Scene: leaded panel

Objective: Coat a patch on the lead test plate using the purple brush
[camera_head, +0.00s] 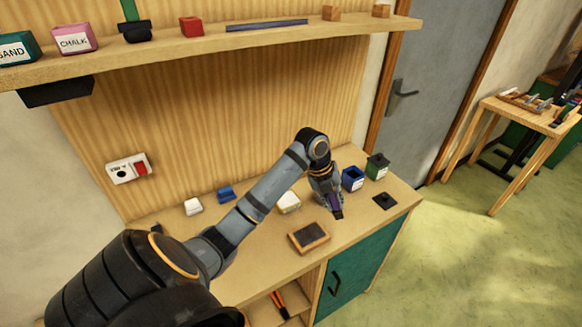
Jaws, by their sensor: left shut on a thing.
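My left arm reaches over the bench from the left, and my left gripper (331,196) points down near the bench's right part. It is shut on a small purple thing, seemingly the purple brush (335,201), whose dark end points down. I cannot tell whether that end touches the bench top. A dark plate in a wooden frame (309,237), apparently the lead test plate, lies in front and to the left of the gripper, apart from it. Its surface looks dark, with no patch I can make out. My right gripper is not in view.
A blue pot (352,179) and a green pot (377,166) stand right of the gripper. A flat black piece (384,201) lies near the bench's right edge. A shelf (220,44) hangs above.

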